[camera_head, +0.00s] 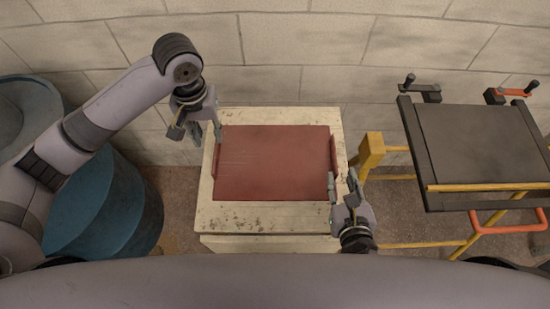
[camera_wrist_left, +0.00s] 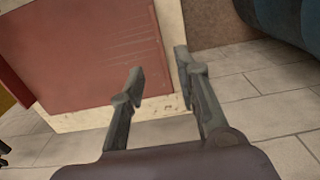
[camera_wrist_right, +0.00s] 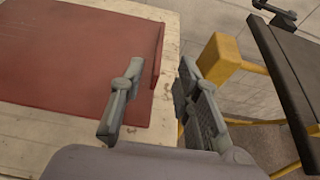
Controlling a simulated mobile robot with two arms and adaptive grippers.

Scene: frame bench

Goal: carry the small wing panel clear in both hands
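The small wing panel (camera_head: 274,163) is a flat dark red sheet with upturned edges at its left and right. It lies on a worn cream-topped stand. My left gripper (camera_head: 208,132) is open at the panel's upper left corner. In the left wrist view the open fingers (camera_wrist_left: 160,75) point toward the panel's edge (camera_wrist_left: 90,55), with nothing between them. My right gripper (camera_head: 343,186) is open by the panel's lower right edge. In the right wrist view its fingers (camera_wrist_right: 155,85) are apart and empty, beside the panel's raised edge (camera_wrist_right: 156,62).
The cream stand (camera_head: 262,217) has a narrow bare border around the panel. A yellow frame (camera_head: 371,150) with a dark grey board (camera_head: 478,145) and clamps stands at the right. Blue drums (camera_head: 125,210) stand at the left. A block wall (camera_head: 300,60) closes the back.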

